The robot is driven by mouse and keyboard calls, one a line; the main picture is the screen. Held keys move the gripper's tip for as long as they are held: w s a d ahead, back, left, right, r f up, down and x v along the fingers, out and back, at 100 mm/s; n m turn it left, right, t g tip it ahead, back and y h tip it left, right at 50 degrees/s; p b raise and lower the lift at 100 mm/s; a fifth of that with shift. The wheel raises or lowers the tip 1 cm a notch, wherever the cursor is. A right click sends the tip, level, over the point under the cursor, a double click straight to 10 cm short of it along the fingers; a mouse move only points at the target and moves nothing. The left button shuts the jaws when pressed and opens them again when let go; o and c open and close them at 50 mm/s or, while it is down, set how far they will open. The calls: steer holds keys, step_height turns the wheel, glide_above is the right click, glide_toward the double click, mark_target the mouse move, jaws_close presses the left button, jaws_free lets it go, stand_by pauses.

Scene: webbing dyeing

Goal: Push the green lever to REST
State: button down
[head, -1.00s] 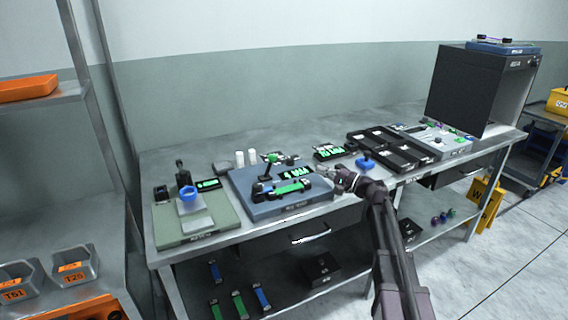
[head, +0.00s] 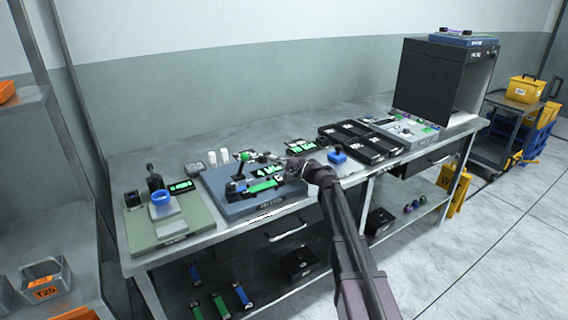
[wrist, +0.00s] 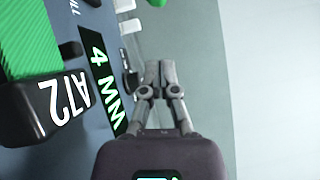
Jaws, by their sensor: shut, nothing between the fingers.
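The green-knobbed lever (head: 244,157) stands on the blue machine (head: 222,207), its dark stem rising above a green webbing roll (head: 264,186) between black blocks. My gripper (head: 284,161) is just right of the lever, above the machine's right part, and looks apart from it.
The table back is clear.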

mark_target(241, 165)
steer(key=a, duration=0.2)
steer(key=a+r, duration=0.1)
steer(key=a, duration=0.1)
steer(key=shift+a+p, duration=0.25)
steer(key=shift+p, duration=0.1)
steer(key=shift+s+a, duration=0.2)
steer(key=shift+a, duration=0.45)
steer(key=shift+s+a+r+n+p, duration=0.1)
steer(key=shift+a+r+n+p, duration=0.15)
steer(key=shift+p, duration=0.4)
